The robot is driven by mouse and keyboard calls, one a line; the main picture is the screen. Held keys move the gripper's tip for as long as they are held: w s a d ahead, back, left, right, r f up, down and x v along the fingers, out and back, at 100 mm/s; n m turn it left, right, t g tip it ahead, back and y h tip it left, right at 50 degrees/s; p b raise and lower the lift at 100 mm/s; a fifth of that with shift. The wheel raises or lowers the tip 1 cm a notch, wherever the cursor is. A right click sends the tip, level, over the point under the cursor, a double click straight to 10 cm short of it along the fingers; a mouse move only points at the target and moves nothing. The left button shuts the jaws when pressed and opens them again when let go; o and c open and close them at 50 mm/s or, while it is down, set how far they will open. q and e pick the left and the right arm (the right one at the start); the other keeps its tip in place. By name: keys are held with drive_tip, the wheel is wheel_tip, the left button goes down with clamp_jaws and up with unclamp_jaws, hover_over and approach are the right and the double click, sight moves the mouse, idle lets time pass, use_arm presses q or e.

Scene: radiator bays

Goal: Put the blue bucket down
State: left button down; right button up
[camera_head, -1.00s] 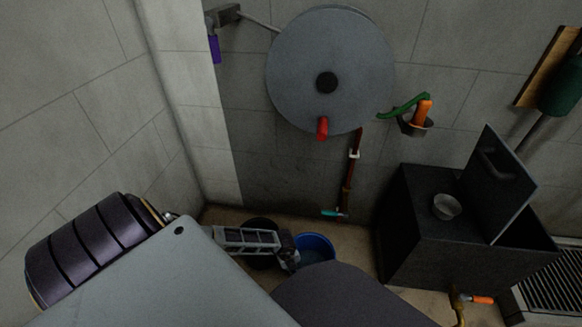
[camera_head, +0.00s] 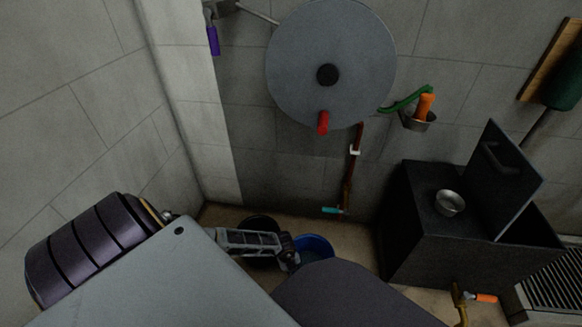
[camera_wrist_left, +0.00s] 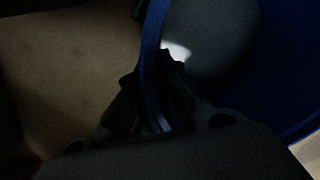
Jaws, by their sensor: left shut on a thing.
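The blue bucket (camera_head: 318,243) is low at the foot of the back wall in the head view, partly hidden behind my own body. My left gripper (camera_head: 289,258) is at its left rim. In the left wrist view the bucket (camera_wrist_left: 288,70) fills the right side, and my left gripper (camera_wrist_left: 158,95) is shut on its rim wall, one finger on each side. The wrist view is dark; I cannot tell whether the bucket's bottom touches the floor. My right gripper is not in view.
A dark round container (camera_head: 262,222) stands just left of the bucket, partly behind my left gripper. A black box with a raised lid (camera_head: 440,235) stands to the right. Tan floor (camera_head: 225,214) shows along the wall.

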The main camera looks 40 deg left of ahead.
use_arm(q)
drive_tip(key=shift+w, duration=0.2)
drive_tip(key=c, duration=1.9)
unclamp_jaws()
drive_tip(key=shift+s, duration=0.2)
drive_tip(key=shift+o, duration=1.3)
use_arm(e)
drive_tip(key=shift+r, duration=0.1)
use_arm(q)
drive_tip(key=shift+r, duration=0.15)
drive_tip(key=shift+s+a+r+p, duration=0.1)
drive_tip(key=shift+s+r+p, duration=0.05)
drive_tip(key=shift+r+p, duration=0.9)
drive_tip(key=shift+s+a+r+p, duration=0.15)
drive_tip(key=shift+r+p, duration=0.6)
drive_tip(key=shift+r, duration=0.65)
drive_tip(key=shift+s+d+r+p, duration=0.15)
drive_tip(key=shift+r+p, duration=0.55)
drive_tip(key=shift+r, duration=0.7)
drive_tip(key=shift+s+a+r+p, duration=0.15)
drive_tip(key=shift+r+p, duration=0.4)
drive_tip(key=shift+r, duration=0.45)
drive_tip(key=shift+s+a+r+p, duration=0.1)
drive_tip(key=shift+r+p, duration=0.45)
drive_tip(key=shift+r, duration=0.45)
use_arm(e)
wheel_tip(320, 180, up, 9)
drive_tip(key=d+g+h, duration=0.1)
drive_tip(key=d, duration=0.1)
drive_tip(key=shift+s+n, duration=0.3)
